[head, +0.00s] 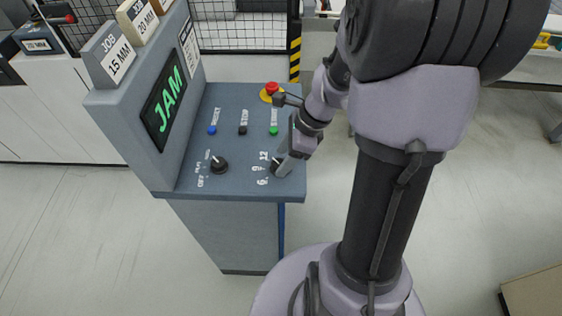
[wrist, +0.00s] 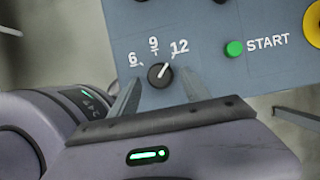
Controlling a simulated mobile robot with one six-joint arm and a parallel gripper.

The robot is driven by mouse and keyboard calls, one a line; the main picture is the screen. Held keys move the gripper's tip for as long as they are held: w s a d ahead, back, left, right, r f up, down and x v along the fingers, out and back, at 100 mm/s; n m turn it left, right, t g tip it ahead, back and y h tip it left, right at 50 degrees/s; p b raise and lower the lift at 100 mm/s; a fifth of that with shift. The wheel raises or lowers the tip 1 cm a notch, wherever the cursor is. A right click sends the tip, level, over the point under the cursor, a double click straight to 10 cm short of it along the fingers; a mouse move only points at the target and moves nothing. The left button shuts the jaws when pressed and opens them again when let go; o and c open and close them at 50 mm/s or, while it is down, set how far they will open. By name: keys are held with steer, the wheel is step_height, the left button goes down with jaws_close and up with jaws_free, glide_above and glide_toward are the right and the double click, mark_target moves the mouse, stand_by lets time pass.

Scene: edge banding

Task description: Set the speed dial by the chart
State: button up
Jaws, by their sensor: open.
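The speed dial (wrist: 160,76) is a black round knob with a white pointer line, below the printed marks 6, 9 and 12. Its pointer leans up and right, towards 12. My gripper (wrist: 163,82) is open, one finger on each side of the dial; I cannot tell whether they touch it. In the head view my gripper (head: 285,166) is low over the front right of the console and partly hides the dial (head: 275,164). A small white chart (head: 189,43) is on the console's upright panel; its text is too small to read.
The screen (head: 164,108) reads JAM. A job card (head: 110,58) reads 15 MM; a card behind it (head: 138,22) reads 20 MM. A second dial (head: 219,165) is left of mine. Blue (head: 212,130), black (head: 243,130) and green (head: 273,130) buttons and a red stop button (head: 271,88) are behind.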

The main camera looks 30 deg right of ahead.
steer(key=shift+w+a+f, duration=0.1)
steer(key=shift+a+f, duration=0.1)
steer(key=shift+f, duration=0.3)
steer(key=shift+c, duration=0.5)
jaws_close()
steer(key=shift+n, duration=0.3)
steer(key=n+p, duration=0.1)
steer(key=n+g+p, duration=0.1)
steer(key=n+y+p, duration=0.1)
steer(key=n, duration=0.1)
steer(key=shift+w+d+r+g, duration=0.1)
steer(key=shift+w+r+g, duration=0.05)
steer(key=shift+w+g, duration=0.15)
steer(key=shift+n+g+p, duration=0.8)
steer(key=shift+n+p, duration=0.25)
steer(key=shift+n, duration=0.95)
steer(key=shift+w, duration=0.1)
